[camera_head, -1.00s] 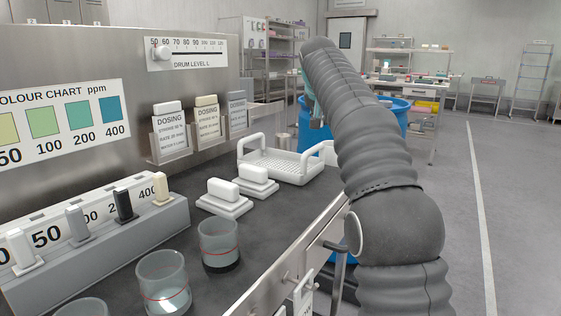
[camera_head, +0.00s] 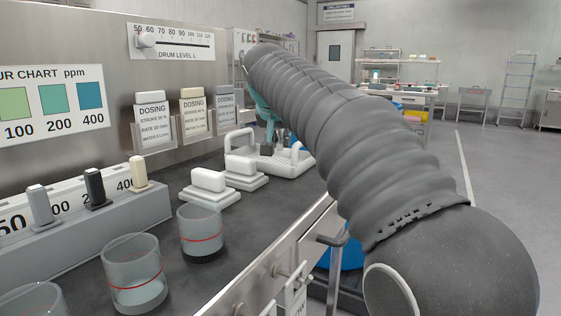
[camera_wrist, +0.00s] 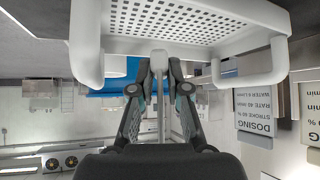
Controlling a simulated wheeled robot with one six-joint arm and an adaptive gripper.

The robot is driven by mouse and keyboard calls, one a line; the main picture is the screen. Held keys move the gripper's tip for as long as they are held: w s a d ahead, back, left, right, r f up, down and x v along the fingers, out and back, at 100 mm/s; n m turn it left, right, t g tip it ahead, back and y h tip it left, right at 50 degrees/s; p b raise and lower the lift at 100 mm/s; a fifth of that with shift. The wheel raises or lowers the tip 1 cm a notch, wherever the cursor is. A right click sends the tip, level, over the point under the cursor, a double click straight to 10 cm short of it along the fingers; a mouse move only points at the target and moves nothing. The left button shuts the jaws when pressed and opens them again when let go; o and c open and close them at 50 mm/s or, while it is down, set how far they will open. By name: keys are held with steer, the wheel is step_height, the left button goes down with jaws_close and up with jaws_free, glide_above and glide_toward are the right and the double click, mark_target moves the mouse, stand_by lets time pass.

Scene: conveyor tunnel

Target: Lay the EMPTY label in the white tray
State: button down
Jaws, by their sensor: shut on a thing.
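The white tray (camera_head: 296,168), with a perforated floor and raised handles, stands on the bench top towards the back. It fills the top of the wrist view (camera_wrist: 190,42). My gripper (camera_head: 273,145) is at the tray, partly hidden behind my arm. In the wrist view my gripper's two fingers (camera_wrist: 159,75) close on a thin pale piece with a white block-like end (camera_wrist: 159,60), seen edge-on. It appears to be the label, but no lettering shows. The piece is close to the tray's rim; I cannot tell whether they touch.
Two white blocks on bases (camera_head: 208,181) stand in front of the tray. Dosing cards (camera_head: 155,125) hang on the steel panel at left. Glass beakers (camera_head: 200,235) and a grey rack with tabs (camera_head: 95,190) are nearer. A blue drum (camera_head: 350,253) is beside the bench.

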mark_target(279, 150)
steer(key=shift+f+b, duration=0.6)
steer(key=shift+f, duration=1.4)
steer(key=c, duration=1.4)
jaws_free()
steer(key=shift+f, duration=0.1)
steer(key=shift+r, duration=0.2)
steer(key=p+v, duration=0.1)
steer(key=v, duration=1.1)
steer(key=shift+s+f, duration=0.1)
